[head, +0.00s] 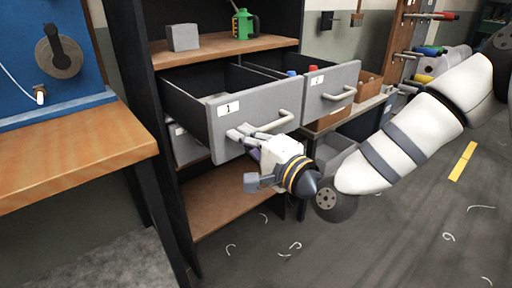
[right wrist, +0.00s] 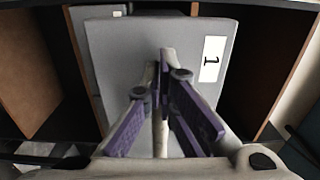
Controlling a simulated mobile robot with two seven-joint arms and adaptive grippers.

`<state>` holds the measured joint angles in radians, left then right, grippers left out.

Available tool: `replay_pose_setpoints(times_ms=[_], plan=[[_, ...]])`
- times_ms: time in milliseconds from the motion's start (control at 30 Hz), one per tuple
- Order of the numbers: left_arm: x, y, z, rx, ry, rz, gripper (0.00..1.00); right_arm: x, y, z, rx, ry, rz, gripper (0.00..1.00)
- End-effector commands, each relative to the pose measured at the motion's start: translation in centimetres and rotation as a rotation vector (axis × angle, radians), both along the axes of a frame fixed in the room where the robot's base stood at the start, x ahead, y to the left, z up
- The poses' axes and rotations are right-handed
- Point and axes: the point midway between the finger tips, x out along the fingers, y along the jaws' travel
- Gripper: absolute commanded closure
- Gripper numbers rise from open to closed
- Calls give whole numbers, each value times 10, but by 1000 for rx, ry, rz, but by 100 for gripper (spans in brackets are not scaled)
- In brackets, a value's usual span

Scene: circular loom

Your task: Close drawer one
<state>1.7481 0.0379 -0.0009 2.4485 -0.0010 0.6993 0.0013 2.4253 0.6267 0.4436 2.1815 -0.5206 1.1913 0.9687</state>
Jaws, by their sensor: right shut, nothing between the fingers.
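Drawer one (head: 225,128) is a grey drawer with a white label "1" and a bar handle (head: 272,124). It stands pulled out of the dark cabinet in the head view. Its front face (right wrist: 120,45) and label (right wrist: 212,58) fill the middle of the right wrist view. My right gripper (head: 240,132) is shut and empty, with its fingertips at the drawer front, below the label and beside the handle. I cannot tell whether the fingertips touch the front. In the right wrist view the purple-padded fingers (right wrist: 165,95) point at the drawer front. My left gripper is not in view.
Drawer two (head: 330,92) is also pulled out, just to the right. A grey box (head: 183,37) and a green can (head: 243,24) stand on the shelf above. A wooden table (head: 70,150) is at the left. Open floor (head: 330,255) lies in front, with scattered white scraps.

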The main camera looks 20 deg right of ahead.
Motion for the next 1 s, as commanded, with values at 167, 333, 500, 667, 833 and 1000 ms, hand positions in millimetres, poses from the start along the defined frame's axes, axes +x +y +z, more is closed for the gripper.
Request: replay_pose_setpoints(times_ms=[167,333,500,667,833,1000], plan=[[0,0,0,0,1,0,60,6,2,0,1,0,1,100],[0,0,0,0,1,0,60,5,2,0,0,0,0,100],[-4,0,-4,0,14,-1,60,16,6,-3,-1,1,1,100],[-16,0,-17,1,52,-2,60,51,18,-8,-2,6,-1,100],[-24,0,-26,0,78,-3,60,80,29,-7,-2,6,0,100],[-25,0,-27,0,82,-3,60,89,32,-2,0,2,0,100]])
